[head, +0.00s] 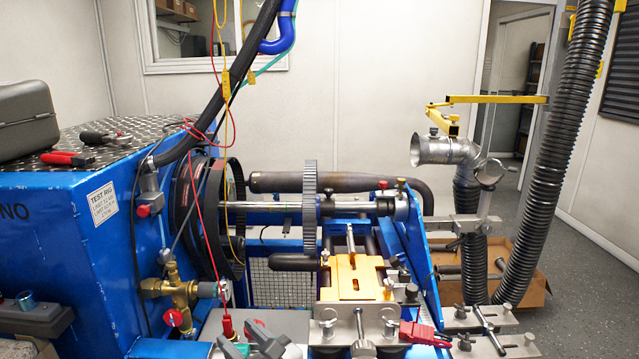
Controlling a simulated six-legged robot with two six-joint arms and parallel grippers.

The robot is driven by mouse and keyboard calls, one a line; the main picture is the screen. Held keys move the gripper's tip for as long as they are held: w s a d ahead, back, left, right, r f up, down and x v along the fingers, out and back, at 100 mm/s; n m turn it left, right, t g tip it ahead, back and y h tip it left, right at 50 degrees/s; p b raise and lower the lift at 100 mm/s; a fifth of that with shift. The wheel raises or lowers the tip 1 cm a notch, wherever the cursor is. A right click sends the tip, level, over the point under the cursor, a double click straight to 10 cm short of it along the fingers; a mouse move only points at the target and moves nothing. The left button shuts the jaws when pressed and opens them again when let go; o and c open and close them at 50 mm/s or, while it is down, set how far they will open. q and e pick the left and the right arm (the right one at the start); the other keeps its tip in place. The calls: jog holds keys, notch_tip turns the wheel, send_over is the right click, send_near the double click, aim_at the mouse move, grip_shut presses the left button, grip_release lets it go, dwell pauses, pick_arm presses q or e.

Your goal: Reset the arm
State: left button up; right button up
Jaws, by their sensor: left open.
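My left gripper (249,340) shows at the bottom edge, left of centre. Its two dark grey and green fingertips are apart, with nothing visible between them. They are in front of the grey box top at the near side of the blue rig, close to a red plug. The rest of my left arm is out of the picture. My right gripper is not in view. A yellow jointed arm (492,99) stands at the right on an upright post, above a metal exhaust elbow (443,150), far from my left gripper.
The blue test rig (80,240) fills the left, with a brass valve (172,289) and hanging red and yellow cables. A toothed wheel (310,195) sits on the shaft. A gold plate (356,277) and a red clip (424,335) lie near centre. Free floor shows at far right.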

pick_arm(q)
jog(key=s+a+f+n+g+h, duration=0.1)
jog(key=s+a+f+g+h, duration=0.15)
jog(key=f, duration=0.45)
jog(key=s+a+f+n+g+h+p, duration=0.1)
jog(key=s+f+g, duration=0.3)
jog(key=f, duration=0.4)
jog(key=s+a+f+n+g+h, duration=0.2)
jog(key=s+f+g, duration=0.1)
jog(key=f, duration=0.4)
jog(key=s+d+f+n+g+h+p, duration=0.1)
jog(key=s+d+f+n+h, duration=0.2)
jog(key=s+f+n+h, duration=0.2)
jog(key=s+d+f+n+g+h+p, duration=0.1)
jog(key=s+f+n+h, duration=0.5)
jog(key=n, duration=1.4)
jog(key=s+d+f+g, duration=0.1)
jog(key=s+d+f, duration=0.1)
jog(key=s, duration=0.2)
jog(key=shift+s+d, duration=0.25)
jog(key=shift+s, duration=0.15)
jog(key=shift+d, duration=0.1)
